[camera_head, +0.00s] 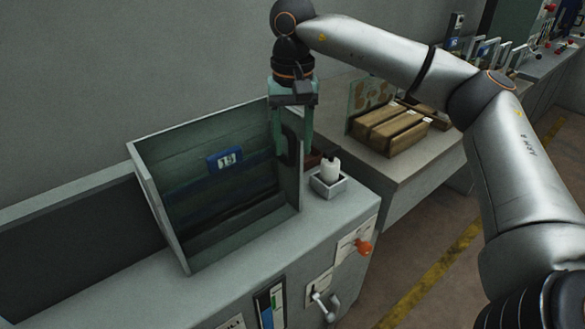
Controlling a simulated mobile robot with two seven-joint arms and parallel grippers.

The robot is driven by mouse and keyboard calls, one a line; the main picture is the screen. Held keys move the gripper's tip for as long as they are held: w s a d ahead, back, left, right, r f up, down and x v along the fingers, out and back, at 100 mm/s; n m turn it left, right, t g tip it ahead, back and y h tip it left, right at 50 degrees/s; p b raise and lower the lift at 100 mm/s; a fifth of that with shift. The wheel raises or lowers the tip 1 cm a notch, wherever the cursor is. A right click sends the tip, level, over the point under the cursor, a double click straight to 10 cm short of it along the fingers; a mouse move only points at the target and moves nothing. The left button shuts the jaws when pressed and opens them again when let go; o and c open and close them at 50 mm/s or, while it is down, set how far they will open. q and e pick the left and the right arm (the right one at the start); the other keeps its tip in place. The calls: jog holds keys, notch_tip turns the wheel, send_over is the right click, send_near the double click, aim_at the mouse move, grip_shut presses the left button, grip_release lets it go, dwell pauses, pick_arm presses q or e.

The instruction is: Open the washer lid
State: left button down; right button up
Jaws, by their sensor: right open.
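The washer (225,278) is a grey-green metal bench unit. A box-shaped metal housing, which may be the washer lid (148,200), stands tilted on top with its hollow side facing me. A blue piece with a number label (225,160) shows inside it. A dark curved handle (291,148) is at its right side. My right gripper (294,150) points down at this handle, with its green fingers apart on either side of it in the picture. Whether they touch the handle is unclear. My left gripper is out of view.
A white bottle in a small grey tray (328,184) stands just right of the housing. An orange knob (364,247) and a lever (322,303) are on the front. Brown blocks (392,130) lie on the bench behind. A dark panel (80,245) is at left.

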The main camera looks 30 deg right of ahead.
aim_at(292, 169)
notch_tip(292, 169, down, 2)
jog(key=shift+f+b, duration=0.2)
jog(key=shift+b, duration=0.45)
jog(key=shift+f, duration=0.2)
jog(key=shift+f+b, duration=0.1)
jog(key=shift+b, duration=0.2)
jog(key=c, duration=0.6)
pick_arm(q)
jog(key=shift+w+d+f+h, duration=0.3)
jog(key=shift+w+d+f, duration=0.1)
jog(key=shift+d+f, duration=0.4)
pick_arm(e)
grip_shut()
